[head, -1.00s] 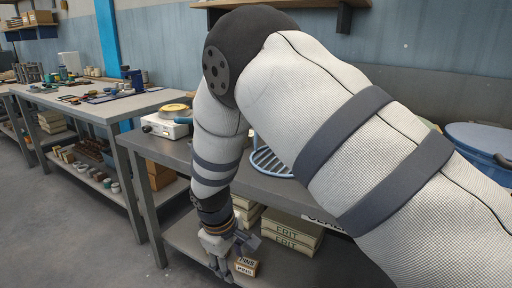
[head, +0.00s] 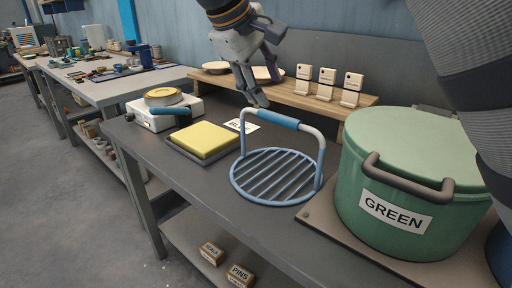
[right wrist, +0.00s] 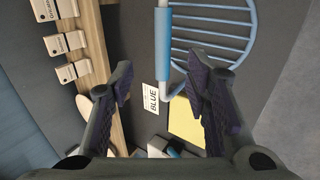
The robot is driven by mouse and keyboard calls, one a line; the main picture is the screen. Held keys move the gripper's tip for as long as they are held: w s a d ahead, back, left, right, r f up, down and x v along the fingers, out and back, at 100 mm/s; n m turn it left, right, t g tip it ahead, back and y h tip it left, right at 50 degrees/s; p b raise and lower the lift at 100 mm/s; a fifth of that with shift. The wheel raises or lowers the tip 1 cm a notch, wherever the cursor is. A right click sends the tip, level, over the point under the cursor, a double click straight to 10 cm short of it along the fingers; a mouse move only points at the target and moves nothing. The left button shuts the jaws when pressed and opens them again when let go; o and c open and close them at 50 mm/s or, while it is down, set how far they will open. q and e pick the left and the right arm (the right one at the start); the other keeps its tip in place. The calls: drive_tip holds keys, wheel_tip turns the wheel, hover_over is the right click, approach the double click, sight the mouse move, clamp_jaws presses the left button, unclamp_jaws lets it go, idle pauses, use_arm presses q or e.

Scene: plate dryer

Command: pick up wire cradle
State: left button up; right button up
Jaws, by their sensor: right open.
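The wire cradle (head: 234,187) is a round blue wire rack with an upright arched handle and a blue grip (head: 272,118). It stands on the grey bench in the head view. My right gripper (head: 264,88) is above and just behind the handle, pointing down, apart from it and empty. In the right wrist view my right gripper (right wrist: 160,82) has its fingers spread wide. The cradle's grip (right wrist: 162,40) lies beyond the fingertips there, and its bars (right wrist: 212,28) show at the top. My left gripper is not in view.
A large green pot (head: 400,150) marked GREEN stands close on the cradle's right. A yellow block (head: 205,138) on a dark tray lies to its left, with a white scale (head: 150,112) beyond. A wooden shelf (head: 300,98) with cards runs behind. A BLUE card (right wrist: 151,97) lies near the handle.

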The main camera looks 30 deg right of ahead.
sight(279, 116)
drive_tip(key=x, duration=1.1)
drive_tip(key=shift+s+f, duration=0.1)
drive_tip(key=shift+f, duration=0.3)
drive_tip(key=shift+r, duration=0.1)
clamp_jaws()
